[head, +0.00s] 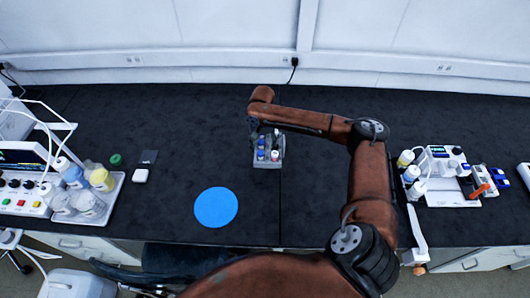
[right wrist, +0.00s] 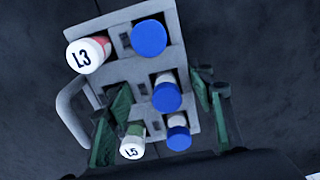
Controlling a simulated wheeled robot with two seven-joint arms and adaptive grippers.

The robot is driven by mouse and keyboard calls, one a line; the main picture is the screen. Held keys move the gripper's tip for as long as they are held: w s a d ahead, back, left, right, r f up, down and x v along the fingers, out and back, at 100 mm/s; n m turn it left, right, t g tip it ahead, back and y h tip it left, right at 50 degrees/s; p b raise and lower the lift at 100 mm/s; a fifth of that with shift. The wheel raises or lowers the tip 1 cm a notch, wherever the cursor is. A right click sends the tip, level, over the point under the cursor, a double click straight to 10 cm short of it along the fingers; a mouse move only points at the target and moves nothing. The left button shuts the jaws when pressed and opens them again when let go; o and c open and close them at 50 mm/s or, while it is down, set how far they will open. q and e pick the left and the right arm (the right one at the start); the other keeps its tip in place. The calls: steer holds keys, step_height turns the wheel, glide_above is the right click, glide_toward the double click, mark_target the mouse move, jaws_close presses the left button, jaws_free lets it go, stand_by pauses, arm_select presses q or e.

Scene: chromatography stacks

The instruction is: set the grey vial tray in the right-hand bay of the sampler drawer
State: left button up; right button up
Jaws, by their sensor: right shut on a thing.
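The grey vial tray (head: 267,163) is near the middle of the black bench in the head view. In the right wrist view the tray (right wrist: 126,17) fills the middle, with a loop handle on its left side. It holds several vials: blue-capped ones, a white cap marked L3 (right wrist: 83,57) and a white cap marked L5 (right wrist: 131,147). My right gripper (right wrist: 160,115) is shut on the tray, its green-padded fingers at either side. I cannot tell whether the tray touches the bench. I cannot make out the sampler drawer for certain. My left gripper is out of view.
A blue disc (head: 216,207) lies left of the tray. A white tray of bottles (head: 112,190) stands at the left. A white device with bottles (head: 438,155) stands at the right, beyond my right arm. The bench around the grey tray is clear.

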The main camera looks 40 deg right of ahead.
steer(key=d+f, duration=0.1)
steer(key=w+f, duration=0.1)
steer(key=f, duration=0.1)
steer(key=w+d+f+b, duration=0.1)
steer(key=shift+d+f, duration=0.2)
steer(key=shift+d, duration=0.1)
steer(key=shift+w+d+f, duration=0.1)
steer(key=shift+f, duration=0.05)
steer(key=shift+w+d+f, duration=0.15)
steer(key=shift+d+f, duration=0.15)
steer(key=shift+f, duration=0.1)
step_height(320, 180, down, 3)
steer(key=shift+f+b, duration=0.1)
steer(key=shift+b, duration=0.5)
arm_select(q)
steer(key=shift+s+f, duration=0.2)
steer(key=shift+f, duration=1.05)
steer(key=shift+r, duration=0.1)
arm_select(e)
steer(key=o, duration=1.4)
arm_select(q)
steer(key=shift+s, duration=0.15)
arm_select(e)
steer(key=shift+o, duration=0.2)
